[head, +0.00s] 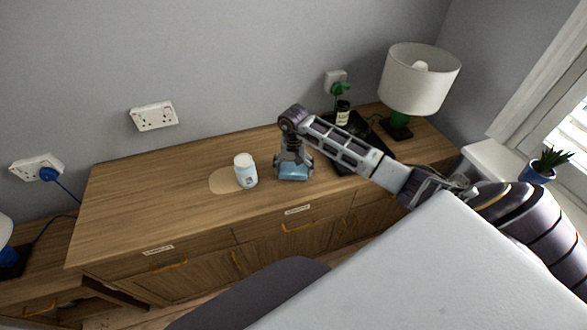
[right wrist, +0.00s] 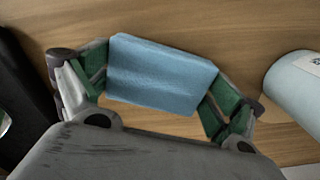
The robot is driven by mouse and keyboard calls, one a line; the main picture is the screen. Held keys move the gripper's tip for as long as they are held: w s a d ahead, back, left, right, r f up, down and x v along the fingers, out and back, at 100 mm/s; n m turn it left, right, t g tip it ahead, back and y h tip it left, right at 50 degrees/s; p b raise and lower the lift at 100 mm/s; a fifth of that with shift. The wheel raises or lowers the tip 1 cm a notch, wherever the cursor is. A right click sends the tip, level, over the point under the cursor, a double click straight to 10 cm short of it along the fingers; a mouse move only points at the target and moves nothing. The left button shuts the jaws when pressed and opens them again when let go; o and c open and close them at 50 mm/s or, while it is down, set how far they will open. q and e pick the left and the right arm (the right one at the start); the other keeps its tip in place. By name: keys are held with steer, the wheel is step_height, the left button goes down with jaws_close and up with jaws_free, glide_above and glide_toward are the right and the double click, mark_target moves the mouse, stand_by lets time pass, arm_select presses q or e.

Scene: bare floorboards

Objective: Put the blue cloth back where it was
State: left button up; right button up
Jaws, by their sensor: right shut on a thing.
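The blue cloth (head: 293,173) is a small folded pad at the middle of the wooden cabinet top (head: 150,200). It also shows in the right wrist view (right wrist: 160,75), between the two green-padded fingers. My right gripper (head: 294,165) points down over the cabinet and is shut on the cloth, one finger at each end. The cloth is at or just above the wood; I cannot tell whether it touches. My left gripper is not in view.
A white jar (head: 245,171) stands left of the cloth, beside a round beige patch (head: 223,181). A black tray (head: 373,146) with a dark bottle (head: 343,113) lies to the right. A lamp (head: 420,78) stands farther right. The cabinet's left part is clear.

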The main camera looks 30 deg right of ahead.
mark_target(294, 168)
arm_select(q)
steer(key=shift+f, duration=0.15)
arm_select(e)
steer(key=shift+f, duration=0.15)
steer(key=o, duration=0.6)
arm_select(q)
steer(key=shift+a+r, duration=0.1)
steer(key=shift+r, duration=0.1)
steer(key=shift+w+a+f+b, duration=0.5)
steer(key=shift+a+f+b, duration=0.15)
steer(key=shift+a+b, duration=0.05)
arm_select(e)
step_height(294, 168, up, 12)
steer(key=shift+r, duration=0.15)
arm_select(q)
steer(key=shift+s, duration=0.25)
